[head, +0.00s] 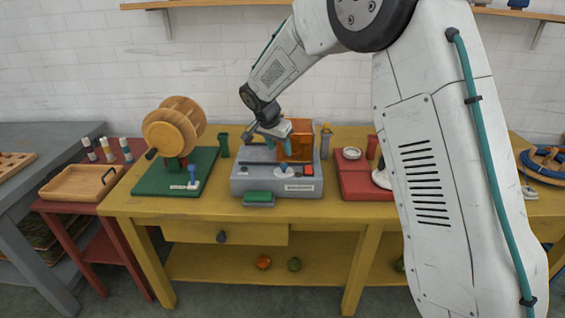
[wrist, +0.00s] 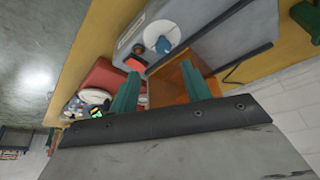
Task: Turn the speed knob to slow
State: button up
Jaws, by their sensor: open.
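A grey machine (head: 250,182) stands on the yellow table, with a red button (head: 308,170) and a white label on its front. In the wrist view a blue knob (wrist: 163,45) on a white round dial shows on the machine's grey face (wrist: 205,25), near the red button (wrist: 135,64). I take it for the speed knob; its setting is too small to read. My gripper (head: 270,138) is open above the machine's back, beside an orange block (head: 298,140). In the wrist view its teal fingers (wrist: 158,72) stand apart, with the orange block behind them. The knob is clear of the fingers.
A green base with a wooden wheel (head: 172,130) stands left of the machine. A red box (head: 365,183) stands to its right, and a green pad (head: 258,199) lies in front. Dark rods (wrist: 230,48) cross near the orange block in the wrist view.

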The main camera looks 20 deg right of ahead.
aim_at(284, 164)
jog(key=x, duration=0.8)
jog(key=shift+w+a+f, duration=0.15)
jog(key=shift+w+f, duration=0.1)
jog(key=shift+w, duration=0.05)
jog(key=c, duration=1)
